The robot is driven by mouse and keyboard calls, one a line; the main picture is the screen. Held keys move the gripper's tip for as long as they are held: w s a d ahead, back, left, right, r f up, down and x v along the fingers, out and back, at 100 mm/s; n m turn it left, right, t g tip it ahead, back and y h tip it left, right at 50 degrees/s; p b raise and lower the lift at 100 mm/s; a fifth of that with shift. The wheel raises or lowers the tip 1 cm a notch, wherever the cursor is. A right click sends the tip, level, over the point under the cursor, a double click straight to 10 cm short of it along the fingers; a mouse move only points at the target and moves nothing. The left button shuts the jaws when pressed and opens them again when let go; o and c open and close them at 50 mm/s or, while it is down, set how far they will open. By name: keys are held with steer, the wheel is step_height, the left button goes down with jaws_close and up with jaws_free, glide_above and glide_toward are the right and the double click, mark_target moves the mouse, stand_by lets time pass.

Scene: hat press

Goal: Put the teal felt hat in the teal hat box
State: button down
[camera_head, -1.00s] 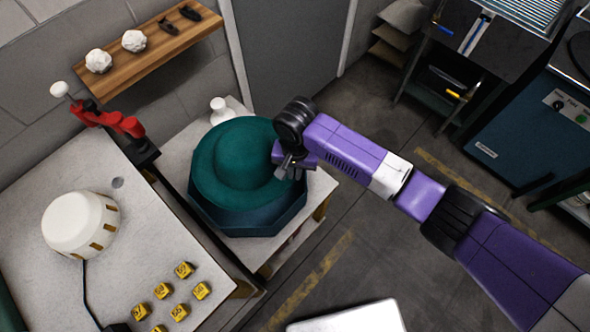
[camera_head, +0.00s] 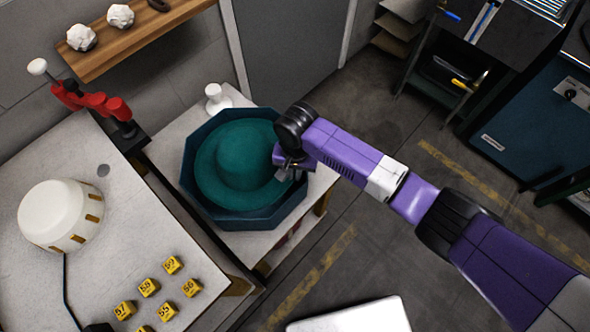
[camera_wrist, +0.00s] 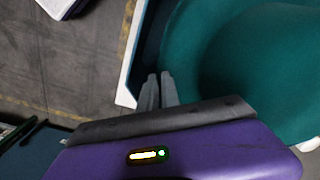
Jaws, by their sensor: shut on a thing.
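The teal felt hat (camera_head: 240,160) is in the head view, crown up, and lies within the outline of the octagonal dark teal hat box (camera_head: 200,206). The box wall shows all round the brim. How deep the hat sits is hard to tell. My gripper (camera_head: 288,170) is shut on the right edge of the hat's brim. In the wrist view the gripper fingers (camera_wrist: 158,92) are close together at the brim of the hat (camera_wrist: 240,60), beside the box's pale edge (camera_wrist: 126,85).
The box stands on a small light table (camera_head: 315,185). A white bottle-like object (camera_head: 216,100) stands behind it. To the left is a bench with a white round block (camera_head: 55,212), a red clamp-like device (camera_head: 95,103) and several yellow numbered cubes (camera_head: 172,265).

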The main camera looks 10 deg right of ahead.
steer(key=shift+f+b, duration=1.15)
steer(key=shift+f, duration=1.55)
steer(key=c, duration=1.5)
jaws_free()
steer(key=shift+r, duration=3.9)
